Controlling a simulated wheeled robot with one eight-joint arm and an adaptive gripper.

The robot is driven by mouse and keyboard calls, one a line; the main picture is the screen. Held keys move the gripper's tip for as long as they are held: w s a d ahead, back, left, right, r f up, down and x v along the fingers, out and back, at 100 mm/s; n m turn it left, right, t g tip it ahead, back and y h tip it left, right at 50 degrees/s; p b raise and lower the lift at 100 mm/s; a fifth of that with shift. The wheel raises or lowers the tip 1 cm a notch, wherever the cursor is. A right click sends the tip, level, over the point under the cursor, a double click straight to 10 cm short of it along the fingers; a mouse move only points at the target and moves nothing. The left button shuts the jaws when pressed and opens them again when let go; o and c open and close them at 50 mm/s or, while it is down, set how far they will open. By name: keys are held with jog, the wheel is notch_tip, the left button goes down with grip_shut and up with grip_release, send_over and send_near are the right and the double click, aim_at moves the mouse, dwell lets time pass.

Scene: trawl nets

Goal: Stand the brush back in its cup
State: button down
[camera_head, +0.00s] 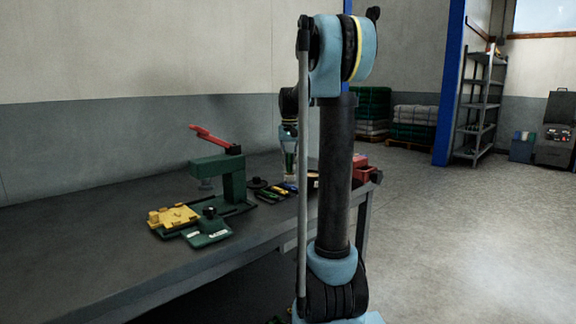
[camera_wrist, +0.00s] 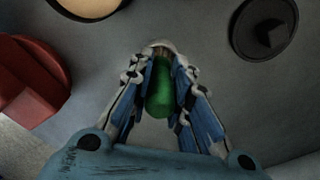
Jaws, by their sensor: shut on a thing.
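My gripper (camera_wrist: 162,52) is shut on a green handle (camera_wrist: 159,92), which I take to be the brush. A paler brownish part (camera_wrist: 160,49) shows at the fingertips. In the head view my gripper (camera_head: 289,168) points down over the right part of the bench, with the green brush (camera_head: 290,158) between its fingers. Whether the brush touches the bench is unclear. A round dark-rimmed thing with a tan middle (camera_wrist: 92,5) is cut off at the top left of the wrist view. I cannot tell whether it is the cup.
A black disc with a raised block (camera_wrist: 262,28) lies at the upper right of the wrist view. A red vise-like block (camera_wrist: 28,82) stands at left. A green press (camera_head: 230,180) with a red lever and yellow plate (camera_head: 174,216) stands on the grey bench (camera_head: 70,255). Its front left is clear.

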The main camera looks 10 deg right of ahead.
jog(key=c, duration=1.5)
grip_release()
notch_tip(320, 180, up, 12)
jog(key=shift+s+r, duration=0.1)
